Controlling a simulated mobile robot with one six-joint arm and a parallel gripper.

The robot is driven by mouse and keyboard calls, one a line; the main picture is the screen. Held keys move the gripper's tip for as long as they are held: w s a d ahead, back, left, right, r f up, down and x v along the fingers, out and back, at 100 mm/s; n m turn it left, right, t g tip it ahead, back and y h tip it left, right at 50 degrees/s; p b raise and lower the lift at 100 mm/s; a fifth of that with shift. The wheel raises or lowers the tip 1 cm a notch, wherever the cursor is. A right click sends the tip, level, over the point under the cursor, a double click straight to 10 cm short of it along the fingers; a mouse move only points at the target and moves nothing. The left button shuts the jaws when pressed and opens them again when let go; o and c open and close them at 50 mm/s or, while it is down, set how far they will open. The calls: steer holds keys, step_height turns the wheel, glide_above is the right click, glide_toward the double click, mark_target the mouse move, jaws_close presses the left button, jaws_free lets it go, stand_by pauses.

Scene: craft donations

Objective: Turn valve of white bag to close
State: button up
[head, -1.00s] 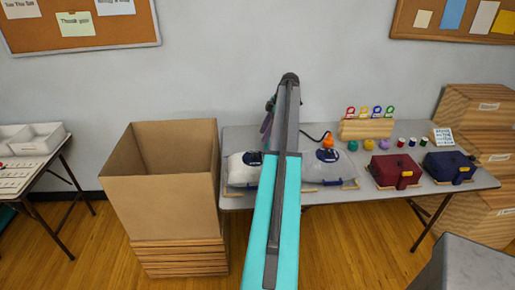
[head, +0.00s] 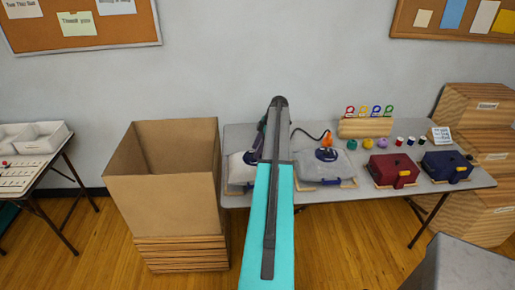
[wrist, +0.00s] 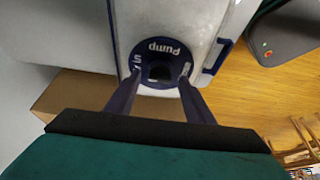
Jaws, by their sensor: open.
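Two pale bags with blue round valves lie on the grey table: a left white bag (head: 240,170), partly behind my arm, and a right one (head: 338,168), with its valve (head: 326,154) in full view. My gripper (wrist: 160,80) is open, one finger on each side of the knob. I cannot tell whether the fingers touch it. In the head view my arm mostly hides the gripper.
A large open cardboard box (head: 165,205) stands left of the table (head: 415,190). A red bag (head: 393,169) and a navy bag (head: 446,166) sit to the right. Spools and a wooden rack (head: 366,128) are behind them. Stacked boxes (head: 485,150) stand at the far right.

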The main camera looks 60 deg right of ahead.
steer(key=c, duration=1)
steer(key=shift+c, duration=0.2)
